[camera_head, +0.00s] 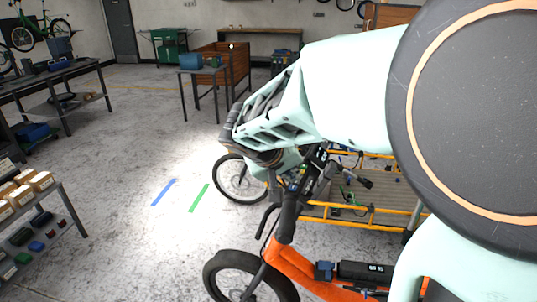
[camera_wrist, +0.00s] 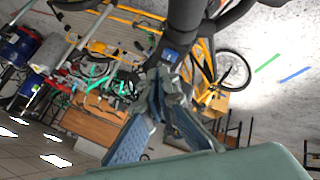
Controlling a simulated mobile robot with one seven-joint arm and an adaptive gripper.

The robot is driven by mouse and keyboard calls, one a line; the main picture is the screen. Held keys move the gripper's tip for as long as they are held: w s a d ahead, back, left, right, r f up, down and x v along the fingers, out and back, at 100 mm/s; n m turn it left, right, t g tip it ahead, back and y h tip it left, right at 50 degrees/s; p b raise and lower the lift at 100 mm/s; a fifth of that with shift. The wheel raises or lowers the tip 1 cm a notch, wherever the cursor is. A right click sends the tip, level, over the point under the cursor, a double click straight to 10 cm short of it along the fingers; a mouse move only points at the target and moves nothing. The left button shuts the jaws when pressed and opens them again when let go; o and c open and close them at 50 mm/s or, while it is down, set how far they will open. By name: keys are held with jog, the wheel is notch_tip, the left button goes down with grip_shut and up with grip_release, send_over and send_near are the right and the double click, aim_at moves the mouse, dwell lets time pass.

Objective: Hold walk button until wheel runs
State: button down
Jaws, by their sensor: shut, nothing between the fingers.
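An orange cargo bike (camera_head: 290,263) stands in front of me, with a dark handlebar grip (camera_head: 287,220) and a wheel (camera_head: 212,274) at the lower edge. Another wheel (camera_head: 240,180) shows farther back. My gripper (camera_wrist: 163,76) is shut and empty in the wrist view. Its fingertips are close to a small dark control unit with a bluish face (camera_wrist: 171,56) on the handlebar (camera_wrist: 184,25). I cannot tell whether they touch it. The walk button cannot be made out. In the head view my arm hides the fingertips. Wheel motion cannot be told.
A yellow-orange cargo frame (camera_head: 345,222) with a slatted bed lies beyond the handlebar. A shelf with boxes (camera_head: 40,181) stands at left, a workbench (camera_head: 62,74) behind it, and a wooden crate (camera_head: 238,62) at the back. The floor at left, with blue and green tape (camera_head: 199,198), is clear.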

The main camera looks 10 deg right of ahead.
jog(key=shift+f, duration=0.15)
dwell(0.7)
jog(key=shift+f+b, duration=0.35)
jog(key=shift+b, duration=0.45)
